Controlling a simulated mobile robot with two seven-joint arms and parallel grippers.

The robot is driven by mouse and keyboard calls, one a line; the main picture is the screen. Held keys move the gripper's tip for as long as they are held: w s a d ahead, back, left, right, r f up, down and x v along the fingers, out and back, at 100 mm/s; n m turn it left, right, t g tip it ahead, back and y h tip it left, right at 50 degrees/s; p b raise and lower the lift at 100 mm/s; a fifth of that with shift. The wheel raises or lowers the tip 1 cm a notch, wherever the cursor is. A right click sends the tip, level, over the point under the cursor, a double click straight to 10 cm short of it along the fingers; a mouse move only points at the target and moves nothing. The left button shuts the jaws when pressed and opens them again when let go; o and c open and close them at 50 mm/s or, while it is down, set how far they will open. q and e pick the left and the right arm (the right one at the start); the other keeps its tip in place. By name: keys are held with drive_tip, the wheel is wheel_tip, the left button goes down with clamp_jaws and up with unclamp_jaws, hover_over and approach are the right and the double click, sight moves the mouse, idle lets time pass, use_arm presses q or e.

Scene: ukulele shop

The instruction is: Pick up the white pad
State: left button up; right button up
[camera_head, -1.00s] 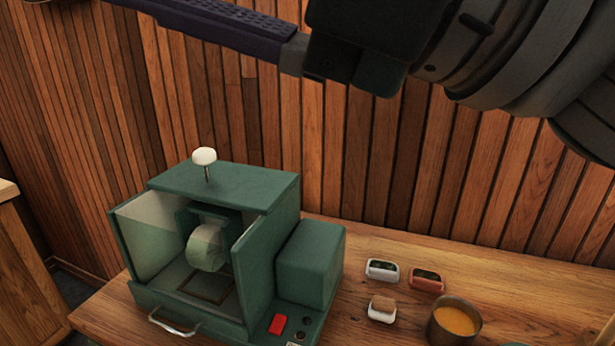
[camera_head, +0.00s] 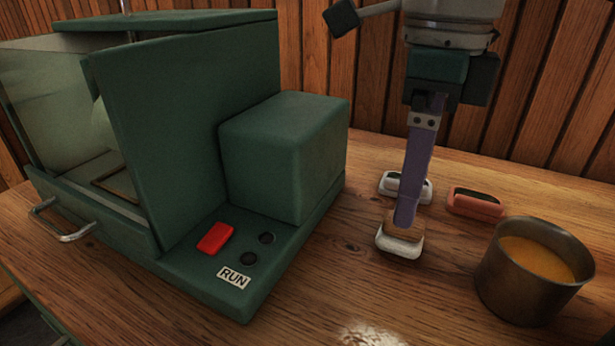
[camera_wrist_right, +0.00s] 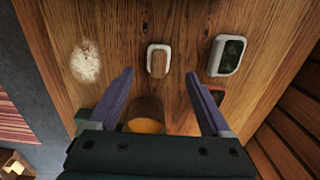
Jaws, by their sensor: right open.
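A small white pad with a tan top (camera_head: 398,247) lies on the wooden table, right of the green machine. A second white pad with a dark green top (camera_head: 390,194) lies just behind it. Both show in the right wrist view, the tan-topped pad (camera_wrist_right: 151,58) near the centre and the dark-topped pad (camera_wrist_right: 217,68) to its right. My right gripper (camera_head: 404,222) points down with its purple fingers over the tan-topped pad. In the right wrist view the gripper (camera_wrist_right: 158,74) is open and empty, its fingertips either side of that pad's line. Contact cannot be told. My left gripper is not in view.
A reddish pad (camera_head: 475,204) and a metal cup of orange contents (camera_head: 530,290) stand to the right. The green machine (camera_head: 280,165) with a red button (camera_head: 214,237) fills the left. A pale patch (camera_wrist_right: 85,62) marks the table. A slatted wall stands behind.

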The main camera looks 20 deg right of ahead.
sight(402, 232)
wheel_tip(402, 232, down, 6)
drive_tip(key=shift+a+r, duration=0.1)
drive_tip(key=shift+r, duration=0.05)
clamp_jaws()
idle(0.7)
